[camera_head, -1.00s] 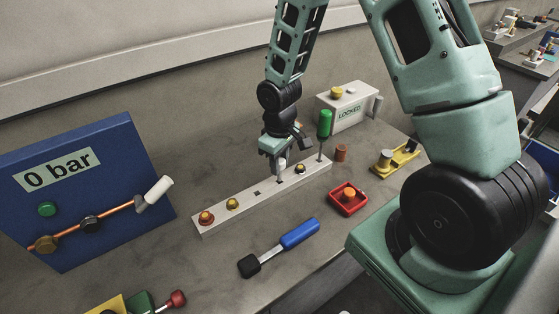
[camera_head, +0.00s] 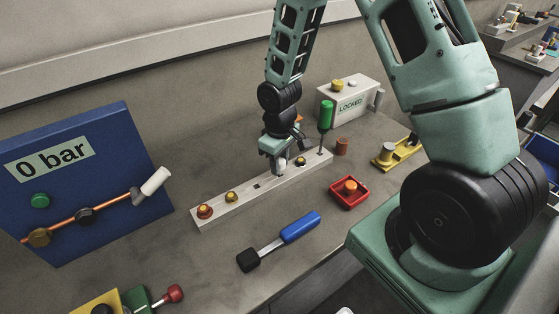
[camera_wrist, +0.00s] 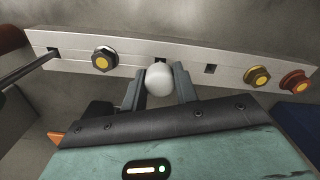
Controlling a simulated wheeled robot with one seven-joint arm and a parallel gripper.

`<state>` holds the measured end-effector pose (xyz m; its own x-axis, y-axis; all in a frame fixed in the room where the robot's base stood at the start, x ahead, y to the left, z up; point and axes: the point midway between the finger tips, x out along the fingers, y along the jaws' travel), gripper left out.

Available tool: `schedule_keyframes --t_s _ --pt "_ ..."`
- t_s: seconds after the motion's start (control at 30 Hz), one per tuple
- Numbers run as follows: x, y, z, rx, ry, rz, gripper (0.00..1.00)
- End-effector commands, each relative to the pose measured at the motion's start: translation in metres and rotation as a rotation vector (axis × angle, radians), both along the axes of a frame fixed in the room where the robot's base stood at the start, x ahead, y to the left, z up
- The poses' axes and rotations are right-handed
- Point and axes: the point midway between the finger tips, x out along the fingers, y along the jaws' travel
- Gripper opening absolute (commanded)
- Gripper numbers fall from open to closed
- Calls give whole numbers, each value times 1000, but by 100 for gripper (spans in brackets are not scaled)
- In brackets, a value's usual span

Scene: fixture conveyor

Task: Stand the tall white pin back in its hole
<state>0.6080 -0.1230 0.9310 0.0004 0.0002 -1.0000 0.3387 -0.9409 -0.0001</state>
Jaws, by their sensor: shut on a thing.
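The tall white pin (camera_head: 281,168) is held between the fingers of my gripper (camera_head: 279,164), above the long pale bar (camera_head: 215,206). In the wrist view the pin's rounded white top (camera_wrist: 159,80) sits between the two dark fingertips of my gripper (camera_wrist: 160,86). A dark square hole (camera_wrist: 160,60) in the bar shows just beyond the pin, partly covered by it. Another empty square hole (camera_wrist: 210,69) lies to its right. The pin's lower end is hidden, so I cannot tell whether it is in a hole.
Yellow-topped bolts (camera_head: 231,197) and a green-handled screwdriver (camera_head: 326,115) stand along the bar. A grey box marked LOCKED (camera_head: 349,103) stands behind; a blue gauge panel (camera_head: 100,190) is left.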

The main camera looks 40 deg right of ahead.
Motion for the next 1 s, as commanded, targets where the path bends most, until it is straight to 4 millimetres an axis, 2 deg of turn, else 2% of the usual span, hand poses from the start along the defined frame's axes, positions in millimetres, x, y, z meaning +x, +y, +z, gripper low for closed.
schedule_keyframes --t_s 0.77,0.8,1.0 --pt "0 0 -7 0 0 0 0" --pt "0 0 -6 0 0 0 36" --pt "0 0 -6 0 0 0 36"
